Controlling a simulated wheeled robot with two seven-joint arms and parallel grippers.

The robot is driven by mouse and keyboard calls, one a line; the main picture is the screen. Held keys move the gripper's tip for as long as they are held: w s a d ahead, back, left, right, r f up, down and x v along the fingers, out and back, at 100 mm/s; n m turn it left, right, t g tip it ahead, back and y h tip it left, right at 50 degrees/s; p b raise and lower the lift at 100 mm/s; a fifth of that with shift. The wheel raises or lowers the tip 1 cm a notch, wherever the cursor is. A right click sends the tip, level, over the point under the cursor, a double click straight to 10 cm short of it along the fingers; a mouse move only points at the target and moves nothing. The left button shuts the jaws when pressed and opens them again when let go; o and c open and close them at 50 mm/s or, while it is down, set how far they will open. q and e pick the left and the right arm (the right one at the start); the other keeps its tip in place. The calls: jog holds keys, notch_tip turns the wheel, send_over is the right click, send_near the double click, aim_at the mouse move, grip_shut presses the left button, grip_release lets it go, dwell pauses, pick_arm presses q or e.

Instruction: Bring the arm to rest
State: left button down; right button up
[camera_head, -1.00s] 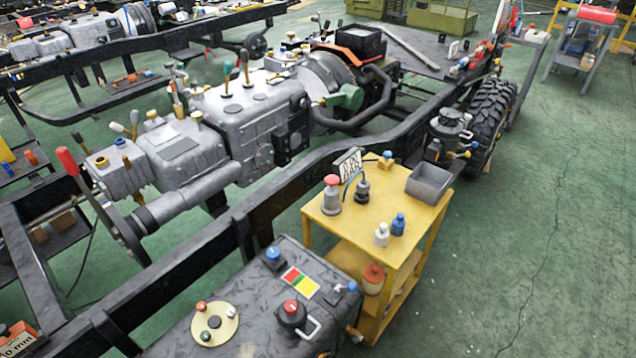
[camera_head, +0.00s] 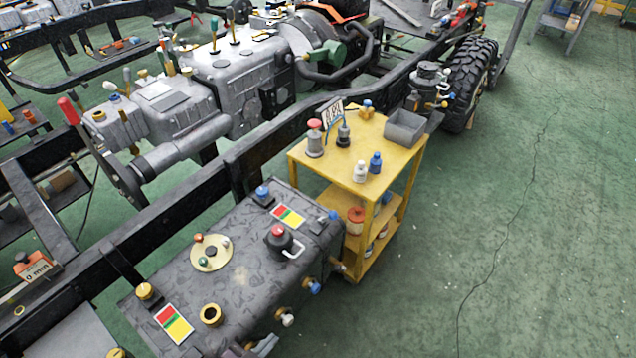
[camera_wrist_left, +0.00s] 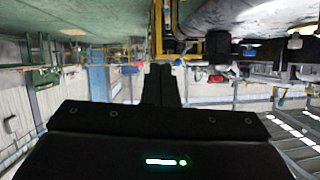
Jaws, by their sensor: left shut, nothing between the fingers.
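My left gripper (camera_wrist_left: 161,84) shows in the left wrist view as a dark pair of fingers pressed together, with nothing between them. Its black wrist housing (camera_wrist_left: 160,140), with a lit green mark, fills the bottom of that view. The fingers point into open space, and the wrist view looks turned over, with green floor at its upper left. In the head view I cannot clearly make out the left gripper; a small grey shape at the bottom edge is too cut off to tell. My right gripper is not in view.
A dark tank (camera_head: 240,285) with caps and fittings lies beside the black chassis rail (camera_head: 190,216). A yellow cart (camera_head: 330,168) with bottles and a grey bin (camera_head: 405,128) stands next to it. A tyre (camera_head: 468,85) is behind. Green floor at right is clear.

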pick_arm(q)
jog(key=s+a+f+n+g+y, duration=0.1)
jog(key=s+a+f+g+y, duration=0.2)
jog(key=f, duration=0.5)
jog(key=s+a+f+n+g+y, duration=0.1)
jog(key=s+a+f+n+y, duration=0.15)
jog(key=a+f, duration=0.5)
jog(key=s+f+n+g, duration=0.1)
jog(key=s+f+g, duration=0.2)
jog(key=s+f, duration=0.3)
jog(key=s+a+f+g+y, duration=0.1)
jog(key=s+f+g, duration=0.2)
jog(key=s+f, duration=0.4)
jog(key=s, duration=0.5)
jog(key=shift+f+n, duration=0.25)
jog(key=shift+n, duration=0.1)
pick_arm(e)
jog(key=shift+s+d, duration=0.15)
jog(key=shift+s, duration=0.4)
pick_arm(q)
jog(key=shift+y, duration=0.25)
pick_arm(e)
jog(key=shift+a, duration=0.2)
